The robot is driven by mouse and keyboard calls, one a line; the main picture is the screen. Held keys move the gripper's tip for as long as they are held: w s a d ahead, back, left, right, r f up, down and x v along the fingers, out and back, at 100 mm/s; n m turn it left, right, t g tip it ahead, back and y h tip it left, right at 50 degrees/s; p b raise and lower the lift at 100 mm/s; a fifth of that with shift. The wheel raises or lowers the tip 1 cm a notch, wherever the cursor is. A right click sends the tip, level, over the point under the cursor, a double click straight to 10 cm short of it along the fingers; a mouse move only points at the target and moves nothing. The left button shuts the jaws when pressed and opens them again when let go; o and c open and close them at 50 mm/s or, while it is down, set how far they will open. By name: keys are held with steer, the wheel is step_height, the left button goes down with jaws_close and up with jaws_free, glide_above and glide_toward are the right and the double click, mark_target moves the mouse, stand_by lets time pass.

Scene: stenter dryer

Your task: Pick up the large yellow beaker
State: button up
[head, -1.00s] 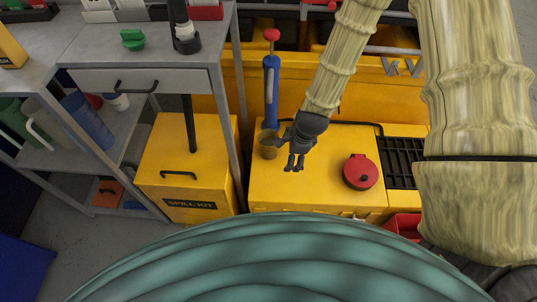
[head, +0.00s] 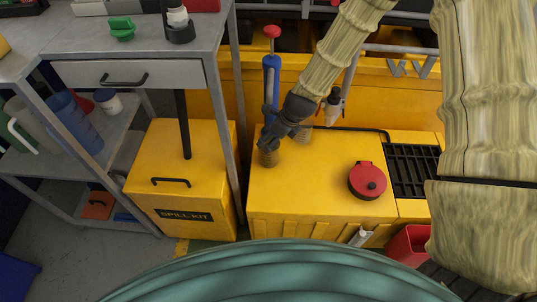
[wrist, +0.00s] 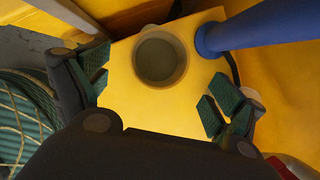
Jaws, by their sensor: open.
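The large yellow beaker (head: 268,157) stands upright on the yellow cabinet top, left of its middle. My gripper (head: 279,138) is just above it and hides its upper part in the head view. In the wrist view the beaker (wrist: 160,58) shows from above as a round open mouth. It lies beyond and between the open fingers of my gripper (wrist: 155,92), apart from both.
A blue cylinder with a red knob (head: 271,75) stands close behind the beaker; its blue body (wrist: 258,28) also shows in the wrist view. A red lidded can (head: 367,181) sits to the right. The spill kit box (head: 182,190) and grey shelf (head: 130,72) are left.

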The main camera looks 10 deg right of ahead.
steer(key=shift+b+x, duration=0.45)
steer(key=shift+x, duration=2.85)
steer(key=shift+r, duration=0.1)
steer(key=c, duration=1.9)
